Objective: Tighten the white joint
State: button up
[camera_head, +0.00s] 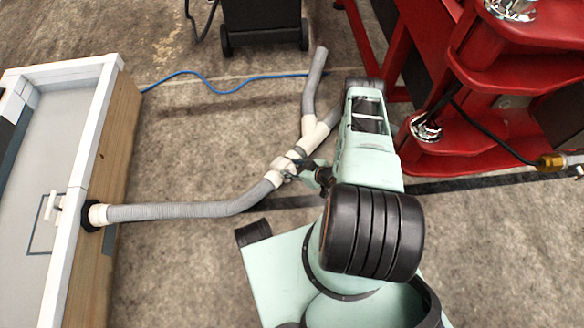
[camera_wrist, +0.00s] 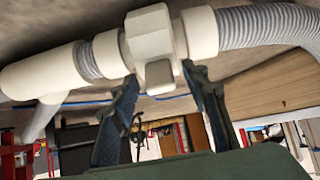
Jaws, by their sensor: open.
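The white joint (camera_head: 284,164) links grey ribbed hoses above the floor in the head view, partly hidden by my gripper. In the wrist view the white joint (camera_wrist: 152,35) fills the top middle, with a faceted nut-like middle part and round collars on both sides. My gripper (camera_wrist: 160,82) is open, its two dark fingers just below the joint, one to each side of the faceted part. The fingertips look close to the joint, but I cannot tell whether they touch it. In the head view my gripper (camera_head: 302,174) is beside the joint and small.
A white branch piece (camera_head: 316,130) leads to more hose. A red cart (camera_head: 480,100) stands right, a black wheeled machine (camera_head: 264,25) behind. A blue cable (camera_head: 215,88) lies on the floor.

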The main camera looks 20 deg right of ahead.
notch_tip(320, 180, up, 10)
jog(key=shift+f, duration=0.1)
dwell(0.4)
dwell(0.5)
